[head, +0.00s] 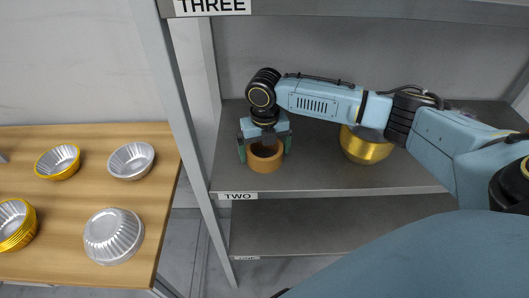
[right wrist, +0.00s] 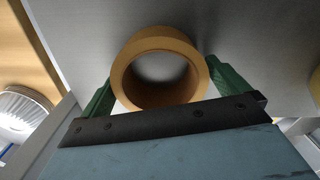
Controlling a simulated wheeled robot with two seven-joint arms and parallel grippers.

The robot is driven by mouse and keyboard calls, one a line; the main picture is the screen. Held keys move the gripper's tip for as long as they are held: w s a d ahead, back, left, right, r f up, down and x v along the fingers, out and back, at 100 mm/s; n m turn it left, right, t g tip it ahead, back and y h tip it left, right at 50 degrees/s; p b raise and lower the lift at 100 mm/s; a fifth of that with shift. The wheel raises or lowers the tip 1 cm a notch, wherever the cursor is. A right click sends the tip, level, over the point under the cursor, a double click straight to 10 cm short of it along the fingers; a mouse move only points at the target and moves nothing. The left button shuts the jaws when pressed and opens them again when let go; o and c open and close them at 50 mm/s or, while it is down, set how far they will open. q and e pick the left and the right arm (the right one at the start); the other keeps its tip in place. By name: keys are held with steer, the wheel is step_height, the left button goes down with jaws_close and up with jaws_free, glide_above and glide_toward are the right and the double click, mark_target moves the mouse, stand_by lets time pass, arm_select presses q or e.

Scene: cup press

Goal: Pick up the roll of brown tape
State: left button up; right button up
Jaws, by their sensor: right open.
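The roll of brown tape (head: 265,160) lies flat on the grey shelf marked TWO, near its left front corner. In the right wrist view the roll (right wrist: 122,75) shows as an orange-brown ring between two green fingers. My right gripper (head: 265,152) points down over the roll, with one finger on each side of it. It is open; the frames do not show a firm grip on the roll. My left gripper is not in view.
A gold bowl or pot (head: 366,150) stands on the same shelf to the right, partly behind my right arm. A rack post (head: 190,110) rises left of the roll. A wooden table (head: 95,198) with several silver and gold cups stands at the left. A lower shelf (head: 320,225) is bare where seen.

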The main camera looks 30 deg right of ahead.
steer(key=c, duration=0.8)
steer(key=shift+c, duration=0.2)
steer(key=shift+r, duration=0.1)
